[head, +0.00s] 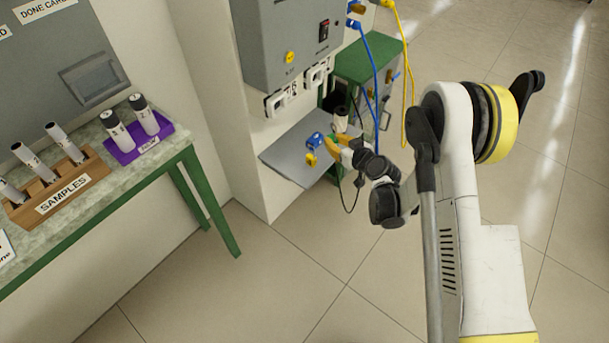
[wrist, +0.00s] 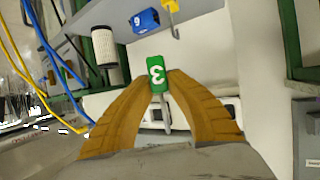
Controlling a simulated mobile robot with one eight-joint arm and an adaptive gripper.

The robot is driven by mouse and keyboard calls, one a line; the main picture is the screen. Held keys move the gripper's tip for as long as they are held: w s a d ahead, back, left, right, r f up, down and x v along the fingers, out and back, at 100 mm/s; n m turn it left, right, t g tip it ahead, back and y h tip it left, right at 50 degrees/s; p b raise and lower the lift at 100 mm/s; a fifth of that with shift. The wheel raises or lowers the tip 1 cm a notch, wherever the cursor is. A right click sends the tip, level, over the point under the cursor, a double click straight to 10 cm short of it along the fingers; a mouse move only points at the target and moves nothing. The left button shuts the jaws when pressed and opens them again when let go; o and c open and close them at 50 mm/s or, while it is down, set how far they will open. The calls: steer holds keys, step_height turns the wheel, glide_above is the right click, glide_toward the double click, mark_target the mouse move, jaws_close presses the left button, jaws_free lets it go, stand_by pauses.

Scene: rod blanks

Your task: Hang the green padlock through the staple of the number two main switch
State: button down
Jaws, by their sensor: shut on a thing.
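My gripper (wrist: 162,80) is shut on the green padlock (wrist: 155,73), which carries a white 3 that looks upside down in the wrist view. Its metal shackle (wrist: 167,115) points down in that picture, between the orange fingers. In the head view my gripper (head: 337,142) is above the grey shelf, below the grey switch box (head: 290,35); the padlock is mostly hidden there. White switch fittings (head: 277,103) and (head: 318,75) sit under the box. I cannot read which is number two, and no staple is clear. The shackle looks apart from them.
A blue padlock (head: 315,140) and a yellow padlock (head: 311,159) lie on the grey shelf (head: 285,155). A dark-topped cylinder (head: 340,118) stands there too. Blue (head: 371,60) and yellow cables (head: 409,70) hang at the right. A bench (head: 100,205) stands left.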

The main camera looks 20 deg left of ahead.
steer(key=s+a+f+n+g+y, duration=0.3)
steer(key=a+f+n+g, duration=0.15)
steer(key=a, duration=0.45)
steer(key=b, duration=0.3)
glide_above(302, 175)
steer(key=shift+n, duration=0.25)
step_height(302, 175, down, 6)
steer(key=shift+f, duration=0.1)
step_height(302, 175, down, 4)
steer(key=shift+r+b, duration=0.15)
steer(key=shift+b, duration=0.6)
steer(key=shift+r, duration=0.15)
steer(key=c, duration=1.4)
jaws_free()
